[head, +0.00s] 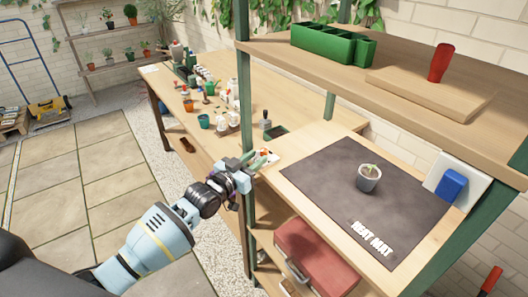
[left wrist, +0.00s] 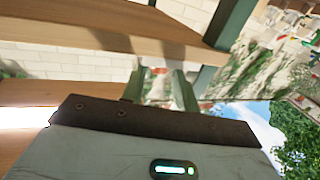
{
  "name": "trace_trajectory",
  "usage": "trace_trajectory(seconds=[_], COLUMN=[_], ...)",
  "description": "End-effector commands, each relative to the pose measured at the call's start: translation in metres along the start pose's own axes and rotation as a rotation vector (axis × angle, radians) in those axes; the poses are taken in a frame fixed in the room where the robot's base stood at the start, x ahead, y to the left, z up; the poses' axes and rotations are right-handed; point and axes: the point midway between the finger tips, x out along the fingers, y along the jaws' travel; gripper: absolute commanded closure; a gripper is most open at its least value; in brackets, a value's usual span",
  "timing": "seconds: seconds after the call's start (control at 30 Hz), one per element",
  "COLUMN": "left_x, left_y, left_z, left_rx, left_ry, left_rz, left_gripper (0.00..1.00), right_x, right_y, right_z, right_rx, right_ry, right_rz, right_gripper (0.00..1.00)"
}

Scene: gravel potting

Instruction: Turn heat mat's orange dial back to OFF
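The dark heat mat (head: 318,187) lies flat on the shelf unit's middle board, with "HEAT MAT" in white near its front corner. A small orange-red patch on a white piece (head: 265,152), possibly the dial, shows beside the mat's left corner; my gripper partly hides it, and its setting cannot be read. My left gripper (head: 262,163) is at that spot, close to the orange patch; touching or apart cannot be told. In the left wrist view its two fingers (left wrist: 160,88) stand apart with nothing clear between them. My right gripper is out of view.
A grey pot with a seedling (head: 369,180) stands on the mat. A blue block on a white plate (head: 453,185) is at the right. The upper shelf (head: 330,62) overhangs behind, and green posts frame the unit. A red toolbox (head: 315,255) sits below. The left bench holds clutter.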

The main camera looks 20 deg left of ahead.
Motion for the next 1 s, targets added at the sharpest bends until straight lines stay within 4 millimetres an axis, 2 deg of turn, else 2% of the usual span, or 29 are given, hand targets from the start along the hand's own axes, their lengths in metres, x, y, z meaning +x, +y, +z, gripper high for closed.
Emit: trace_trajectory(seconds=[0.1,0.3,0.47,0.73,0.77,0.9,1.0], left_x=[0.018,0.038,0.045,0.046,0.046,0.046,0.046], left_y=[0.0,0.0,0.0,0.0,0.0,0.0,0.0], left_z=[-0.001,0.0,0.0,0.0,0.0,0.0,0.0], left_rx=[0.0,0.0,0.0,0.001,0.001,0.001,0.001], left_ry=[0.0,-0.001,-0.001,-0.001,-0.001,-0.001,-0.001], left_rz=[0.0,0.0,0.0,0.0,0.0,0.0,0.0], left_gripper=[0.7,0.7,0.7,0.7,0.71,0.9,1.0], right_x=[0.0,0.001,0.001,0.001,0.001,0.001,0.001], right_y=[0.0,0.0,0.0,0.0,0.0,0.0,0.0], right_z=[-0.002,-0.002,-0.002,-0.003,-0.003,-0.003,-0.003], right_rx=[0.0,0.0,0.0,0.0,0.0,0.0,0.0], right_ry=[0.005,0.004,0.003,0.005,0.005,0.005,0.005], right_rz=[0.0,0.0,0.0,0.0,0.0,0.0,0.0], right_gripper=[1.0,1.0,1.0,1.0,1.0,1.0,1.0])
